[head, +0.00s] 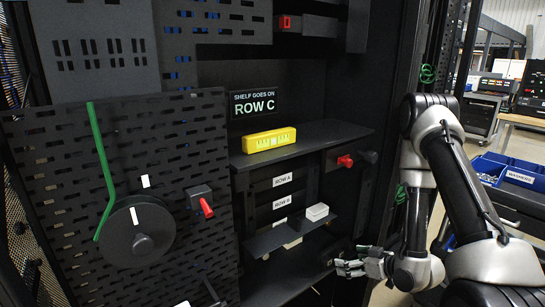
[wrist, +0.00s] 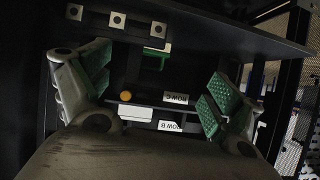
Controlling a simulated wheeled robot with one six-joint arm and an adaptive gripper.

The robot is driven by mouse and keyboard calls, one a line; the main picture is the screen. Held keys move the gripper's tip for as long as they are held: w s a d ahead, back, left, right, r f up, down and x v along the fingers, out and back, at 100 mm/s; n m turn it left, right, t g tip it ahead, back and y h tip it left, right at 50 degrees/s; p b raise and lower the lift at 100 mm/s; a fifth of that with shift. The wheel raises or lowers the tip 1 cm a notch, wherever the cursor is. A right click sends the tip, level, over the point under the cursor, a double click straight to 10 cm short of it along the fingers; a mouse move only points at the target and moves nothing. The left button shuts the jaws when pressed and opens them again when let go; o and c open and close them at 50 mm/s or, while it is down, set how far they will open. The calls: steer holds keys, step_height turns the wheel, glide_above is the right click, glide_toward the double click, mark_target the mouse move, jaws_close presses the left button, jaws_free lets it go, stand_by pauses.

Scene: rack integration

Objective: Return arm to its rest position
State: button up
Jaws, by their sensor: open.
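My gripper (head: 350,262) is low at the right side of the rack in the head view, with my grey and black arm reaching down to it. In the wrist view my gripper (wrist: 155,95) has its two green-padded fingers spread wide apart, with nothing held between them. The shelf (head: 330,137) sits in the rack beside the sign "SHELF GOES ON ROW C" (head: 255,105). A yellow level (head: 269,139) lies on that shelf. Row labels show below it, ROW A (head: 283,180) and ROW B (head: 282,201).
A perforated panel (head: 60,190) with a green strip, a round black disc (head: 138,231) and a red-handled latch (head: 206,207) is at the left. A small white block (head: 317,211) sits lower down. Blue bins (head: 515,180) stand at the right.

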steer(key=s+d+f+m+g+h, duration=0.1)
steer(key=s+d+f+g+h, duration=0.4)
steer(key=s+d, duration=0.3)
steer(key=s+d+r+m+g+h, duration=0.1)
steer(key=s+d+r+g, duration=0.2)
steer(key=r, duration=0.3)
steer(key=s+d+r+m+g+h, duration=0.2)
steer(key=d+r, duration=0.1)
steer(key=r, duration=0.3)
steer(key=s+a+r+t, duration=0.1)
steer(key=s+r, duration=0.3)
steer(key=r, duration=0.6)
steer(key=s+a+r+m+t, duration=0.1)
steer(key=s+a+r, duration=0.2)
steer(key=r, duration=0.8)
steer(key=s+a+r+m+t, duration=0.1)
steer(key=s+r, duration=0.4)
steer(key=r, duration=0.5)
steer(key=shift+a+r+t+y, duration=0.15)
steer(key=shift+a+t+y, duration=0.2)
steer(key=shift+t, duration=0.25)
